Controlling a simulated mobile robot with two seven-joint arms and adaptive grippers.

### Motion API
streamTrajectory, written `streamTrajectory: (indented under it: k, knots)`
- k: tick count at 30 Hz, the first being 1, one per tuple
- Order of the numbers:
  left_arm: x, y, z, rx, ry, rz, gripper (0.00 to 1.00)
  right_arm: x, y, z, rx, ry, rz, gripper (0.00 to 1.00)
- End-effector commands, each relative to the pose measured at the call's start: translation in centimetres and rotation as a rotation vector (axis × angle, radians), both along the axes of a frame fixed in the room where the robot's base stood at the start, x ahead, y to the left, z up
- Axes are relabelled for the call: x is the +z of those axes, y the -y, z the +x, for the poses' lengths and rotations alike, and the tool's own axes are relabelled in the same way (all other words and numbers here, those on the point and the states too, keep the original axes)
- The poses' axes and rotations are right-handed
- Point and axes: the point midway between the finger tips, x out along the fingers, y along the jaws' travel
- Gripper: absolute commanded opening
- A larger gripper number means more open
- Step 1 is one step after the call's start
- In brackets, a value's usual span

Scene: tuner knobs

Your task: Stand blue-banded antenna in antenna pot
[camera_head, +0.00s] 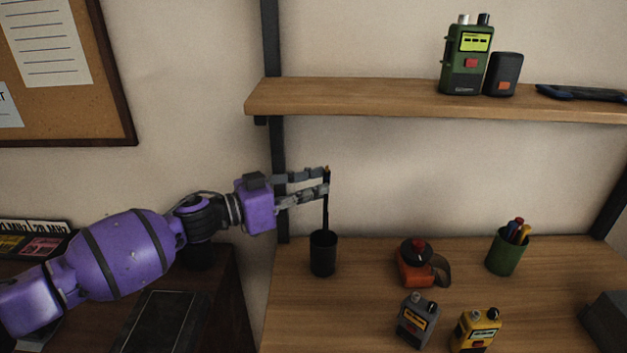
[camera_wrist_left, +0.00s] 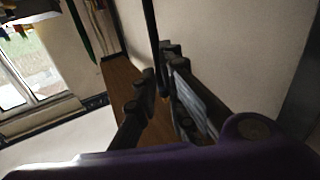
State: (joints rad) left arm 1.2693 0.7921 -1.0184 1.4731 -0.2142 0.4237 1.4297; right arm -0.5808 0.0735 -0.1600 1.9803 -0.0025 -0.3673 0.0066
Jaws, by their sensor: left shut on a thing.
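My left gripper (camera_head: 326,182) is shut on a thin dark antenna (camera_head: 326,212), held near its upper end. The antenna is about upright and has a small orange tip; I see no blue band on it. A black cylindrical antenna pot (camera_head: 323,256) stands on the desk right below. The antenna's lower end meets the pot's mouth in the head view; I cannot tell how deep it sits. In the left wrist view, the gripper (camera_wrist_left: 162,85) has its fingers around a dark rod, the antenna (camera_wrist_left: 151,30). My right gripper is out of view.
A wooden shelf (camera_head: 380,97) above holds a green radio (camera_head: 467,62) and a dark box (camera_head: 503,74). On the desk (camera_head: 290,310) are an orange device (camera_head: 412,268), a green pen cup (camera_head: 508,252), a grey radio (camera_head: 417,320) and a yellow radio (camera_head: 476,330).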

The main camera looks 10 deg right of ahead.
Motion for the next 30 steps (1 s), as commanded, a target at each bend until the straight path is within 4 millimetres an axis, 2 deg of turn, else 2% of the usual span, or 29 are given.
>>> streamTrajectory:
  k: [12, 29, 30]
  knots:
    - [-3.4, 0.0, 0.0, 0.001, -0.004, -0.001, 0.0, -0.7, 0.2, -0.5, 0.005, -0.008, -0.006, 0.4]
    - [-4.2, 0.0, 0.0, 0.0, -0.001, 0.0, 0.0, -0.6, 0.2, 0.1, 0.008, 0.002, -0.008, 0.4]
    - [-4.2, 0.0, 0.0, 0.0, -0.001, 0.0, 0.13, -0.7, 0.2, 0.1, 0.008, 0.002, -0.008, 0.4]
